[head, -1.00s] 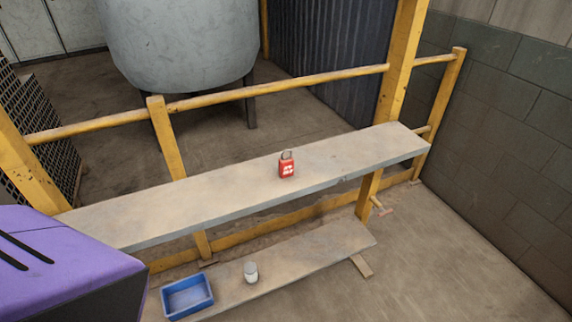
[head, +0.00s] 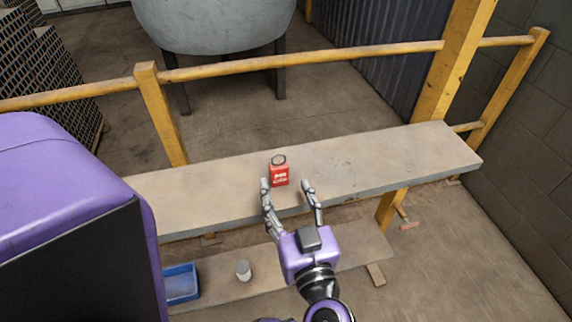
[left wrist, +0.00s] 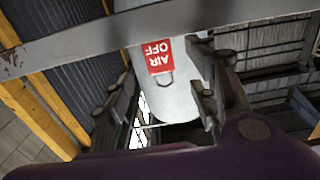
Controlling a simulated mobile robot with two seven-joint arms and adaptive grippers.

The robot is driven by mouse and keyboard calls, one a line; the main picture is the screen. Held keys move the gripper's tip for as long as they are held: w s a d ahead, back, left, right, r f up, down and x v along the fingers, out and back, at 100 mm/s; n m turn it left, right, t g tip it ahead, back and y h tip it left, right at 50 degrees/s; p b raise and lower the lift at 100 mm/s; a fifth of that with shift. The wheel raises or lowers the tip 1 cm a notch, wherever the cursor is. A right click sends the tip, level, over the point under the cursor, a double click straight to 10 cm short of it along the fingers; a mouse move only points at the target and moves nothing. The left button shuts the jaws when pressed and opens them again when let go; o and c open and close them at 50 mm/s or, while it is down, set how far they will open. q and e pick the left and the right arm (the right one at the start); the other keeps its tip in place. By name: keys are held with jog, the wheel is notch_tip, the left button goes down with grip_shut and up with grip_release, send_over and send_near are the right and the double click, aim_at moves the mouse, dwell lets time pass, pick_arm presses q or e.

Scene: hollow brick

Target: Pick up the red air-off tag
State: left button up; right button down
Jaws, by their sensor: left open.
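The red air-off tag (head: 279,175) stands upright on the upper grey shelf (head: 380,160), with a dark ring at its top. In the left wrist view the red tag (left wrist: 158,55) appears upside down between the fingers, with its lettering facing me. My left gripper (head: 286,184) is open at the front edge of the shelf, one finger on each side. The tag is just beyond the fingertips, nearer the left-hand finger in the head view. I see no contact with it. My right gripper is not in view.
A yellow railing (head: 300,64) runs behind the upper shelf, with a grey tank (head: 215,25) beyond. The upper shelf is clear on both sides of the tag.

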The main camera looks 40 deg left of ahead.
aim_at(280, 173)
pick_arm(q)
jog(key=p+x, duration=0.1)
jog(key=x, duration=0.6)
jog(key=shift+w+r, duration=0.1)
jog(key=shift+r, duration=0.1)
jog(key=shift+c, duration=0.3)
jog(key=c, duration=1.1)
